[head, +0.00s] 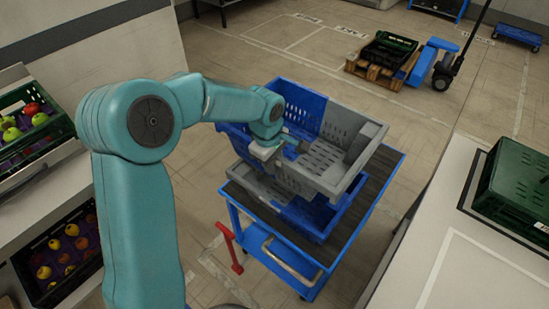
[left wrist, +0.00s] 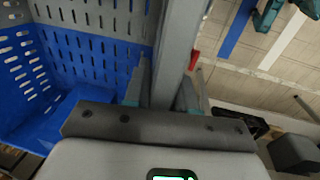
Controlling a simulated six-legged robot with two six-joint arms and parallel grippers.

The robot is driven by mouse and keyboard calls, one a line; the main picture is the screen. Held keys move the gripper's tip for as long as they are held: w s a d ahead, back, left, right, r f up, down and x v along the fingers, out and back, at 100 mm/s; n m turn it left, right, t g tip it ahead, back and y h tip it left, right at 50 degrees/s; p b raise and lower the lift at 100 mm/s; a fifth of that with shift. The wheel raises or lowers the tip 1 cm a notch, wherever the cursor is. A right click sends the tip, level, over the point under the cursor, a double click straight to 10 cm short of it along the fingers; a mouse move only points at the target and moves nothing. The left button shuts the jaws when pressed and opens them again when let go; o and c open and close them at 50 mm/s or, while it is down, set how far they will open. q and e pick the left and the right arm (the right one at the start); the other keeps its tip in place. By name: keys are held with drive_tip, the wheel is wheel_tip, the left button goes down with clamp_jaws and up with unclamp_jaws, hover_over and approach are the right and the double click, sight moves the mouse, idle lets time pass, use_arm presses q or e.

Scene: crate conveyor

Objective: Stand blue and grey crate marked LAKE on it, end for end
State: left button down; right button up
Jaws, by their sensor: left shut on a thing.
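A blue and grey crate (head: 352,165) is held over a second blue and grey crate (head: 318,220) on a blue trolley (head: 376,195). The upper crate is blue towards the back left and grey towards the near right. The lower one shows grey at its left and blue at its near right, so the colours are reversed. I cannot tell whether the two crates touch. No LAKE marking is readable. My left gripper (head: 272,150) is shut on the upper crate's wall; in the left wrist view its fingers (left wrist: 163,88) are either side of the grey wall. My right gripper is not in view.
Fruit crates (head: 60,255) stand on shelving at the left. A green crate (head: 516,185) stands on the white counter at the right. A pallet (head: 374,72) with a dark crate and a pallet truck (head: 443,72) stand behind. Open floor lies behind the trolley.

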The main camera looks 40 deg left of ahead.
use_arm(q)
wheel_tip(320, 180, down, 8)
drive_tip(key=b, duration=0.5)
drive_tip(key=shift+f+b, duration=0.2)
drive_tip(key=shift+b, duration=0.1)
drive_tip(key=c, duration=0.8)
unclamp_jaws()
drive_tip(key=shift+c, duration=0.2)
drive_tip(key=shift+d, duration=0.1)
wheel_tip(320, 180, up, 16)
drive_tip(key=s, duration=0.2)
drive_tip(key=shift+s, duration=0.25)
